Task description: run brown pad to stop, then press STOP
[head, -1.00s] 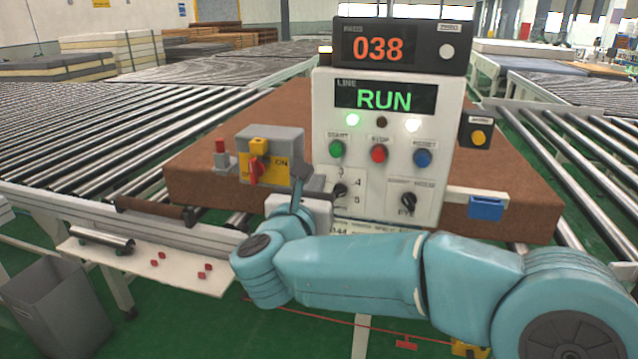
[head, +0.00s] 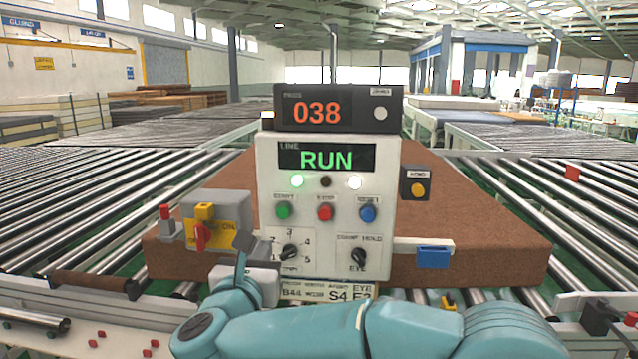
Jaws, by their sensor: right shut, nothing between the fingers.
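The brown pad (head: 490,262) lies on the rollers behind the control box (head: 268,160) and shows on both sides of it. The box display (head: 326,158) reads RUN in green. The red STOP button (head: 325,212) sits between a green button (head: 284,211) and a blue button (head: 367,213). My right gripper (head: 246,242) is shut and empty, in front of the box's lower left, below and left of the STOP button and apart from it. My right arm hides the box's lower front. My left gripper is not in view.
A counter (head: 340,105) on top reads 038. A grey switch box (head: 222,208) with a red handle stands left of my gripper. A small box with a yellow button (head: 417,187) is at the right. Roller lines (head: 90,195) run on both sides.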

